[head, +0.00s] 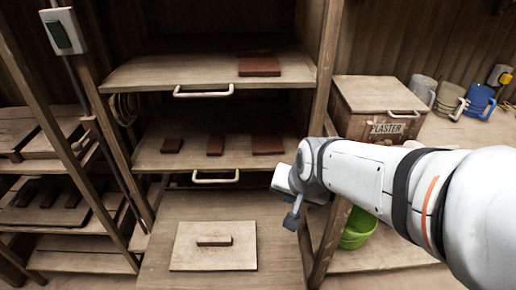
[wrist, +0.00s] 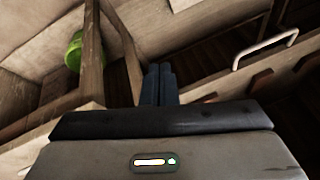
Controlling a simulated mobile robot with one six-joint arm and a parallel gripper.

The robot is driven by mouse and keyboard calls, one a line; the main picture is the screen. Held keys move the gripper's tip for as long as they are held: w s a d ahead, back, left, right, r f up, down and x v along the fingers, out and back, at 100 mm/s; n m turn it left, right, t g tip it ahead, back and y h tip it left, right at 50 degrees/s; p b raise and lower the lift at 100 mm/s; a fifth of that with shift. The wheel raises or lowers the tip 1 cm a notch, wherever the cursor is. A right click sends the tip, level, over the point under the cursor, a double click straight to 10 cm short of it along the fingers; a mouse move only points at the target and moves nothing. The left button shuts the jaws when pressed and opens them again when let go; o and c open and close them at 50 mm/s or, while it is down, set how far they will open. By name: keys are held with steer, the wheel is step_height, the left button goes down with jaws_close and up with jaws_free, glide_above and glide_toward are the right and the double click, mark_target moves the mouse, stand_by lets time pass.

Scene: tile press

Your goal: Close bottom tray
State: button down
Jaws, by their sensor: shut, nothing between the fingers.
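A wooden rack holds two trays with pale bar handles, one above the other. The lower tray (head: 190,157) carries several dark brown tiles and its front sticks out of the rack. Its handle (head: 215,178) is at the front edge; a pale handle also shows in the wrist view (wrist: 265,50). The upper tray (head: 150,75) also sticks out and bears brown tiles at its right. My gripper (head: 292,220) is shut and empty, right of and below the lower handle, near the rack's right post. Its dark fingers (wrist: 158,84) are together in the wrist view.
Below the trays, a wooden surface (head: 275,270) bears a flat board (head: 190,245) with a small block grip. The rack's right post (head: 325,75) stands close to my arm. A green bowl (head: 358,230), plaster box (head: 375,95) and mugs (head: 447,98) are at right.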

steer(key=w+a+f+m+t+b, duration=0.1)
steer(key=w+f+m+t+b, duration=0.1)
steer(key=w+f+m+b, duration=0.2)
steer(key=w+a+f+m+t+b, duration=0.1)
steer(key=w+f+m+b, duration=0.3)
steer(key=f+b, duration=0.4)
steer(key=w+a+f+m+t+h+b, duration=0.1)
steer(key=w+f+m+t+b, duration=0.2)
steer(key=f, duration=0.8)
steer(key=shift+w+a+f+m+t+b, duration=0.1)
steer(key=shift+w+m+t+b, duration=0.05)
steer(key=shift+w+m+b, duration=0.55)
steer(key=shift+w+a+f+m+t+b, duration=0.15)
steer(key=shift+w+m+b, duration=0.25)
steer(key=shift+w+b, duration=0.5)
steer(key=shift+w+d+f+m+b, duration=0.2)
steer(key=shift+w+f+m+b, duration=0.2)
steer(key=shift+m, duration=0.2)
steer(key=b, duration=0.3)
glide_toward(265, 188)
steer(key=f, duration=0.2)
steer(key=w+f, duration=0.1)
steer(key=f, duration=0.1)
steer(key=shift+w+a, duration=0.15)
steer(key=shift+w, duration=0.1)
steer(key=shift+w+r, duration=0.2)
steer(key=shift+w, duration=1.05)
steer(key=shift+w+b, duration=0.35)
steer(key=shift+w, duration=0.35)
